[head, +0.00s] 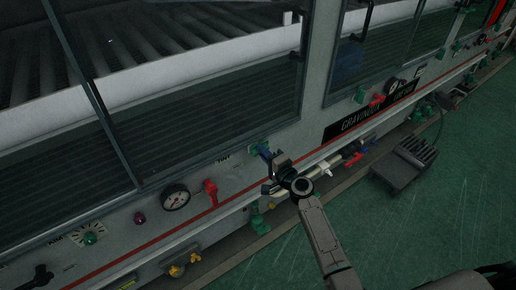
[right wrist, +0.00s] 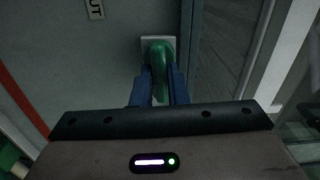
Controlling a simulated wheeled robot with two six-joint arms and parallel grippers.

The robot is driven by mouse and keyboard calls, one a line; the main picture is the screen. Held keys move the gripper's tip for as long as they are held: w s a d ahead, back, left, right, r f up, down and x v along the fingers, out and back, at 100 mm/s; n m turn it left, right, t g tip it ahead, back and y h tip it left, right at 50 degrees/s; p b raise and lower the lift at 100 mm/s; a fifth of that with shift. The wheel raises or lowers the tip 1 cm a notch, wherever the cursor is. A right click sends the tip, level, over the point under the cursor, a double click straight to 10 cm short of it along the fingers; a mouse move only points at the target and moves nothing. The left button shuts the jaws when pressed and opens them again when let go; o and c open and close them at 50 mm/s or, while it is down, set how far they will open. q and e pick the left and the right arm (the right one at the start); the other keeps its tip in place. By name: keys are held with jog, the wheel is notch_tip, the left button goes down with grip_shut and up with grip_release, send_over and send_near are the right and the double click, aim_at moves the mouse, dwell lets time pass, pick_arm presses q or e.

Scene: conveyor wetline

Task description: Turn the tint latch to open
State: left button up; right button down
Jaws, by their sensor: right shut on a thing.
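The tint latch (head: 258,147) is a small green handle on the grey machine panel, just right of a small label. In the right wrist view the green latch (right wrist: 158,57) sits on a pale square plate, its handle hanging down. My right gripper (head: 267,157) is at the latch. In the right wrist view its two blue fingers (right wrist: 158,82) are closed on either side of the green handle, gripping it. The fingers partly hide the handle's lower end. My left gripper is not in view.
A red handle (head: 210,192) and a round gauge (head: 175,197) are to the left on the same panel. Glass windows lie above. A rail and green valves (head: 259,220) run below. A dark pedal-like box (head: 405,163) stands on the open green floor.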

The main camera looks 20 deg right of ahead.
jog(key=c, duration=1.4)
grip_release()
jog(key=shift+c, duration=0.2)
jog(key=shift+s, duration=0.1)
jog(key=v, duration=0.7)
